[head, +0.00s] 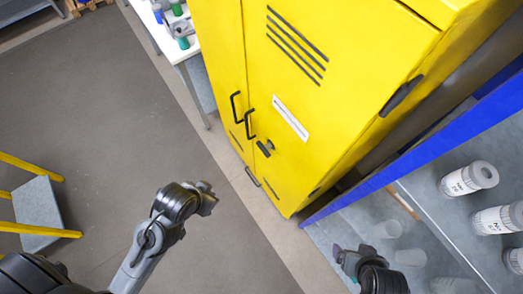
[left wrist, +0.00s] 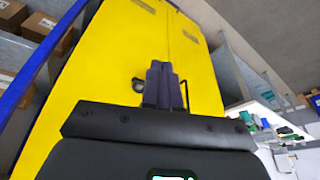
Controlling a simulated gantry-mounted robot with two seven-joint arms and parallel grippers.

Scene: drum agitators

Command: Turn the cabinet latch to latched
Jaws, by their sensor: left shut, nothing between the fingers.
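The yellow cabinet (head: 330,100) has a small black latch (head: 262,148) on its front, just below the door handles. The latch lies aslant in the head view; its exact setting is hard to read. My left gripper (head: 209,199) is in front of the cabinet, left of and below the latch in the picture, apart from it. In the left wrist view its fingers (left wrist: 162,85) are together and empty, pointing at the cabinet (left wrist: 110,55). They cover part of the cabinet front. My right gripper (head: 347,256) is at the lower right, by the shelving; its finger gap is unclear.
Two black handles (head: 236,107) (head: 249,124) stick out from the cabinet doors. A blue-edged shelf (head: 415,155) with several white containers (head: 468,178) stands at the right. A white table (head: 178,48) is behind left, and a yellow-railed step (head: 38,205) at far left. The floor between is clear.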

